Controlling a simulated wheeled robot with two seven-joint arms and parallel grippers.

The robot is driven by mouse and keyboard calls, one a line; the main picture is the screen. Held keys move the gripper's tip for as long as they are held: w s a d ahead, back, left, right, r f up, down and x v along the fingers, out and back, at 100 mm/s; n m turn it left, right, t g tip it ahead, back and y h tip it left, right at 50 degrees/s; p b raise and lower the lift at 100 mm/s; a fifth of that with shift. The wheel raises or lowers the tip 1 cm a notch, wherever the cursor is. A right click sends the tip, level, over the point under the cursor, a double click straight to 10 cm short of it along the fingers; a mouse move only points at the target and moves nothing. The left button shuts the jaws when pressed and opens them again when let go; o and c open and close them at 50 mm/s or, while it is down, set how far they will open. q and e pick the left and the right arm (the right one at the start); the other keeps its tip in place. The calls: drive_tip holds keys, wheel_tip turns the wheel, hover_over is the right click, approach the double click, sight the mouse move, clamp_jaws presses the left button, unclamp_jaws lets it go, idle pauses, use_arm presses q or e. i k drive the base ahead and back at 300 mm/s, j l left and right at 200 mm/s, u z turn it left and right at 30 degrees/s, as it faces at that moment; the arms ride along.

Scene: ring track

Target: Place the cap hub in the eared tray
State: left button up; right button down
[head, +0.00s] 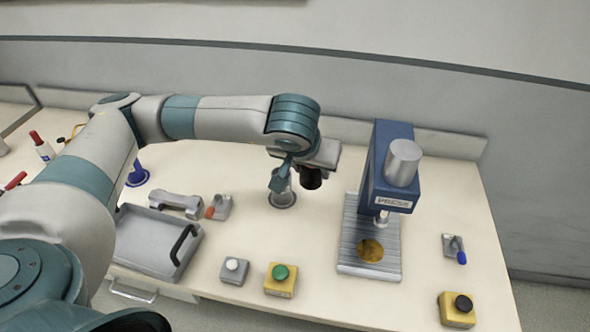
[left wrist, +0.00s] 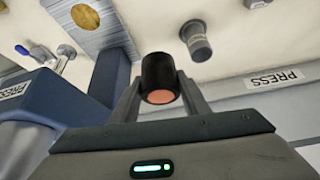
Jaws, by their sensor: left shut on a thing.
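My left gripper (head: 313,166) is shut on a dark cylinder, which I take to be the cap hub (head: 311,181). It hangs above the table between a grey post and the press. In the left wrist view the cap hub (left wrist: 158,76) sits between the two fingers, black with a copper-coloured end face. The grey, shallow eared tray (head: 150,236) lies at the front left of the table, with a black handle (head: 183,243) at its right side. My arm hides part of its left side. My right gripper is not in view.
A blue press (head: 385,150) stands right of the gripper, with a brass disc (head: 370,250) on its bed. A grey post (head: 283,190) stands just left of the hub. A green button box (head: 280,279) and a grey one (head: 234,270) sit right of the tray.

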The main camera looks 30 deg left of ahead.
sight(150, 243)
drive_tip(key=u, duration=1.8)
drive_tip(key=i+l, duration=0.2)
drive_tip(key=i, duration=0.3)
